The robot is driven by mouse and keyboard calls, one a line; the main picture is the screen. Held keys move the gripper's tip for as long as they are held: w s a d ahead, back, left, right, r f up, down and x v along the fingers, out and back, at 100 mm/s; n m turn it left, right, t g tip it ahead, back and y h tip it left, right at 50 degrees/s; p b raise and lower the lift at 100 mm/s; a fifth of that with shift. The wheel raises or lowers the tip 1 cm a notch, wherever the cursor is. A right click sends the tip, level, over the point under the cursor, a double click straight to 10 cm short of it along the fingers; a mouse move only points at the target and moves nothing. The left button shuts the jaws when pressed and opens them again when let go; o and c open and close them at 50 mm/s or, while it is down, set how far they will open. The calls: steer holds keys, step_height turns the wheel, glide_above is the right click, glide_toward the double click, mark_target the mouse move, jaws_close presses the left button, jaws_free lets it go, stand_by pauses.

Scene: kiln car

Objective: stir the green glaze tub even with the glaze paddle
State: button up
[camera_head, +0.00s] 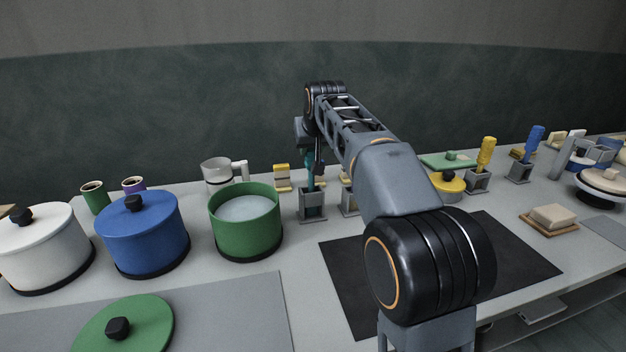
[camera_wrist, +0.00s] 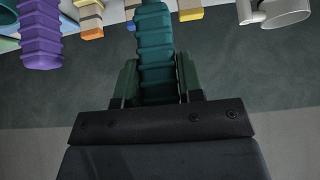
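The green glaze tub (camera_head: 246,238) stands open left of center in the head view, with pale grey-green glaze (camera_head: 245,208) inside. Its green lid (camera_head: 140,325) lies at the front left. A teal paddle (camera_head: 310,172) stands upright in a small grey holder (camera_head: 312,207) right of the tub. My gripper (camera_wrist: 158,80) is at the paddle's ribbed teal handle (camera_wrist: 156,50), with one finger on each side, seemingly against it. In the head view my arm hides most of the gripper, and the holder hides the paddle's lower end.
A blue tub (camera_head: 143,240) and a white tub (camera_head: 40,250), both lidded, stand left of the green tub. A clear pitcher (camera_head: 217,172) stands behind it. Yellow (camera_head: 485,155) and blue (camera_head: 531,140) paddles stand in holders at right. A dark mat (camera_head: 345,285) lies at front.

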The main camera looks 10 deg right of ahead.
jaws_close()
steer(key=shift+r, duration=0.2)
steer(key=shift+r+p, duration=0.85)
steer(key=shift+p, duration=0.25)
steer(key=shift+r+p, duration=0.15)
steer(key=shift+p, duration=0.15)
steer(key=shift+r+p, duration=1)
steer(key=shift+p, duration=0.15)
stand_by(0.5)
steer(key=shift+r+p, duration=0.85)
steer(key=shift+p, duration=0.05)
steer(key=shift+r, duration=0.15)
stand_by(0.5)
